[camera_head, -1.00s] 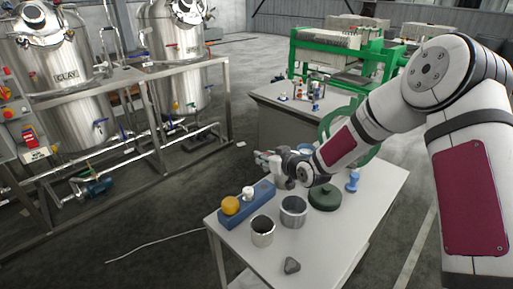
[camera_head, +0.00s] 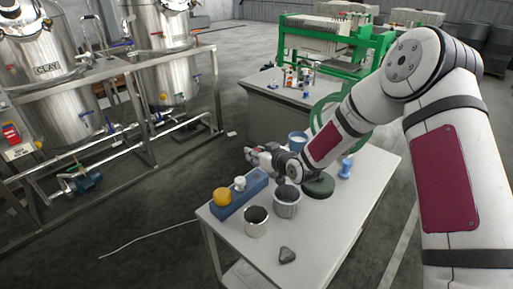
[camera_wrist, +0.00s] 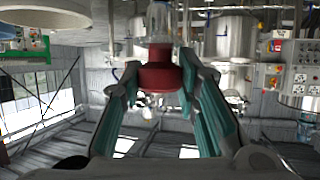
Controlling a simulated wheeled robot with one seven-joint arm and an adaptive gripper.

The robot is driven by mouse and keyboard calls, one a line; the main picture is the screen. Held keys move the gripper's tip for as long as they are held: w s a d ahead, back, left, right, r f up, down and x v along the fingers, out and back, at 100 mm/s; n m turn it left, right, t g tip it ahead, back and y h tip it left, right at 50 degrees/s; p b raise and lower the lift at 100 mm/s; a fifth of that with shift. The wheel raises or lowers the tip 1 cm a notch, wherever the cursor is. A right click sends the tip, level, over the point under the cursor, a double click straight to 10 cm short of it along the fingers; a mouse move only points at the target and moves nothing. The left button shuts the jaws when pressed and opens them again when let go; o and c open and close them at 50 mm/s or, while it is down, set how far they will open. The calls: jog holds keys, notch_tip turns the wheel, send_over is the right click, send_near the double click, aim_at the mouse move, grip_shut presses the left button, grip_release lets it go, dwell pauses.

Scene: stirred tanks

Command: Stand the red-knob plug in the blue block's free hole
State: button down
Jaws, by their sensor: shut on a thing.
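The blue block (camera_head: 232,207) lies along the left edge of the white table. An orange-yellow knob (camera_head: 222,197) stands near its front end and a white knob (camera_head: 240,183) stands farther along. I cannot make out the free hole; my arm is close to the block's far end. My gripper (camera_head: 256,154) is above and beyond that far end, pointing left. In the wrist view my gripper (camera_wrist: 160,80) is shut on the red-knob plug (camera_wrist: 160,77). The red knob sits between the finger pads, with a pale, glassy part above it in the picture.
Two open metal cups (camera_head: 256,222) and (camera_head: 287,202) stand right of the block. A dark green round object (camera_head: 319,186), a blue bottle-like piece (camera_head: 346,167), a blue cup (camera_head: 298,141) and a grey lump (camera_head: 286,255) share the table.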

aim_at(258, 166)
jog(key=shift+f, duration=1.2)
jog(key=shift+f+b, duration=0.8)
jog(key=shift+f, duration=0.8)
dwell(0.7)
jog(key=shift+r, duration=0.1)
jog(key=shift+r+p, duration=0.45)
jog(key=shift+r, duration=0.75)
jog(key=shift+f+b, duration=0.4)
jog(key=shift+f, duration=0.9)
dwell(0.9)
jog(key=c, duration=1.1)
grip_release()
